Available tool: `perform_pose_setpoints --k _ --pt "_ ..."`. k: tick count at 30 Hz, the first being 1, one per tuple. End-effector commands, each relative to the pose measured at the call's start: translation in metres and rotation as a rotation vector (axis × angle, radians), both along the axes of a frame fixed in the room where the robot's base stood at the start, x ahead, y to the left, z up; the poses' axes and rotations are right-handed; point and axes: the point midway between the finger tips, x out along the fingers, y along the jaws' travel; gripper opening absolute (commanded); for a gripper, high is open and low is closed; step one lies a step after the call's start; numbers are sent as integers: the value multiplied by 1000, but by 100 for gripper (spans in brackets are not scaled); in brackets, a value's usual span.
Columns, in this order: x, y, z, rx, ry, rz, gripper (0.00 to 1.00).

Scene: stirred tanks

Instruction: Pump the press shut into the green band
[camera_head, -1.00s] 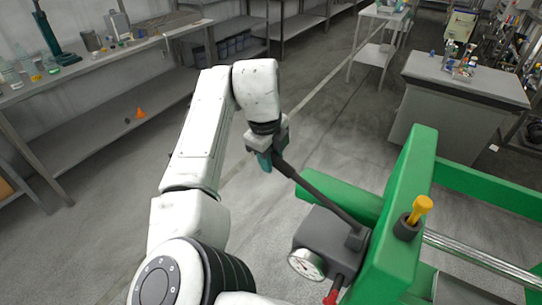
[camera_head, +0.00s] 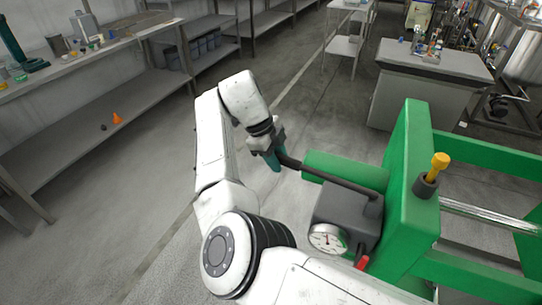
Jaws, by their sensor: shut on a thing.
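The green press frame (camera_head: 408,190) stands at the right. A dark grey pump block (camera_head: 345,212) with a round white gauge (camera_head: 327,238) is on its near left side. My gripper (camera_head: 274,157) is shut on the lever's free end. A red handle (camera_head: 362,263) sits low beside the gauge, partly hidden by my arm. The press plates are mostly hidden.
A yellow-topped pin (camera_head: 438,166) stands in a dark socket on the green frame. A grey cabinet (camera_head: 425,95) with small items is behind. A long bench (camera_head: 100,105) runs along the left; an orange cone (camera_head: 117,118) is on its lower shelf. Open floor lies between.

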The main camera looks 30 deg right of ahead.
Motion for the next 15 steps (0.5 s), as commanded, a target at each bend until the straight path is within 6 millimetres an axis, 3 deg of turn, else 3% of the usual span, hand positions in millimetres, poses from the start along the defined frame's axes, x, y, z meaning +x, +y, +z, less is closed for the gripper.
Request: perform_pose_setpoints --k 1,6,15 --pt "1 -1 -12 -11 13 4 0" --pt "0 -1 -27 -46 60 3 0" --pt "0 0 -31 -65 89 2 0"
